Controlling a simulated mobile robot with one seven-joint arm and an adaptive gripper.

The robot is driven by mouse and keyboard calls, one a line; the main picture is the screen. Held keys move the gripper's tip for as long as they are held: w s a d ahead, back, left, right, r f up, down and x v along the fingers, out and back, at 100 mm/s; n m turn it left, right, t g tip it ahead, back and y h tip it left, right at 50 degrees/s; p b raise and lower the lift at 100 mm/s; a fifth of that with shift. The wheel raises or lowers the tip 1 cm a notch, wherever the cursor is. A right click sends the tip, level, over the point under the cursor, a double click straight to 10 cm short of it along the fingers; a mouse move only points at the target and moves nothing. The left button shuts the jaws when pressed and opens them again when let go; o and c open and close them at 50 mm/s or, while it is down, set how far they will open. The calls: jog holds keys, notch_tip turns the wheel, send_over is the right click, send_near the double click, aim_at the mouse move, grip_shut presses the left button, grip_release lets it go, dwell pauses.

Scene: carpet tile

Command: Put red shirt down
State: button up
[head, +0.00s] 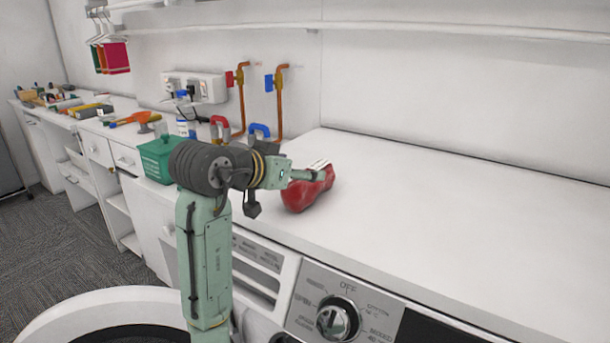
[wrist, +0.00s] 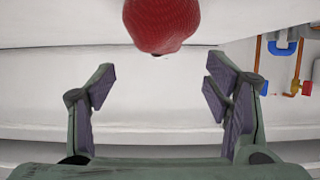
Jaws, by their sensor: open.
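The red shirt (head: 304,194) is a crumpled red bundle on the white counter top, near its front left part, in the head view. In the wrist view the red shirt (wrist: 162,24) shows at the top centre, beyond the fingertips. My gripper (head: 318,171) is beside and partly over the shirt in the head view. In the wrist view my gripper (wrist: 158,82) has its two fingers wide apart with nothing between them. Whether any part of it touches the shirt I cannot tell.
The counter (head: 440,210) is clear to the right of the shirt. A green box (head: 158,158) stands to the left, behind my arm. Copper pipes (head: 280,105) with red and blue valves run up the wall. The washing machine's dial (head: 337,319) is below the counter.

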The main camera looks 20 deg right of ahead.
jog(key=b+v, duration=0.1)
jog(key=v, duration=0.7)
jog(key=shift+b, duration=0.4)
jog(key=shift+r, duration=0.15)
